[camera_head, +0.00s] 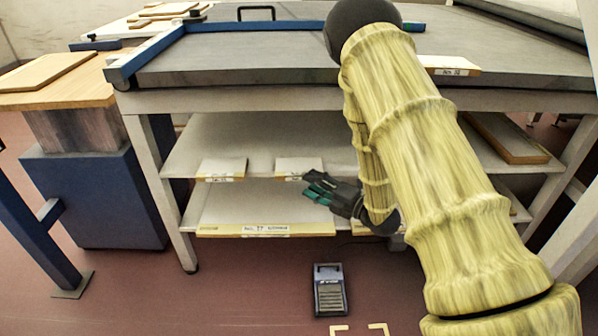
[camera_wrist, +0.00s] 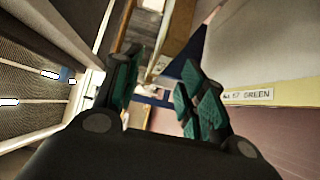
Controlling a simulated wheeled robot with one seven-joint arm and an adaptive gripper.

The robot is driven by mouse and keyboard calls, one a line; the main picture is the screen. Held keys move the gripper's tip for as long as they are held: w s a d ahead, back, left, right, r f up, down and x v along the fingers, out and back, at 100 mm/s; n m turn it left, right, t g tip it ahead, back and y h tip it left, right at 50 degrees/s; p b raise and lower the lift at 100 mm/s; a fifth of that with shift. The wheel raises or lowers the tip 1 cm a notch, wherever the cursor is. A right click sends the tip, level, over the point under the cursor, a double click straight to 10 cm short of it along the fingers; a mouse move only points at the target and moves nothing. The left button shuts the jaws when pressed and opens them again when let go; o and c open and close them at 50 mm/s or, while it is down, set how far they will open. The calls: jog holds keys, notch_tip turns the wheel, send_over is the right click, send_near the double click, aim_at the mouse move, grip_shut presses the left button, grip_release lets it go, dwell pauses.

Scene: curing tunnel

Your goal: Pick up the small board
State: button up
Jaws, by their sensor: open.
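Two small pale boards lie side by side on the middle shelf in the head view, a left one (camera_head: 222,167) and a right one (camera_head: 299,166), each with a label on its front edge. The frames do not show which is the task's board. My gripper (camera_head: 316,188) is in front of the shelves, just below and beside the right board's front edge. Its green-padded fingers are open and apart in the wrist view (camera_wrist: 160,82), with no board between them. Whether it touches the shelf cannot be told.
The grey table top (camera_head: 270,62) hangs above the shelves. A table leg (camera_head: 160,190) stands left. A pedal (camera_head: 329,289) sits on the floor.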

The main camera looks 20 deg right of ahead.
aim_at(300, 179)
jog(key=shift+b+x, duration=0.95)
jog(key=shift+x, duration=2.1)
jog(key=shift+s+a, duration=0.1)
jog(key=shift+c, duration=0.5)
grip_shut()
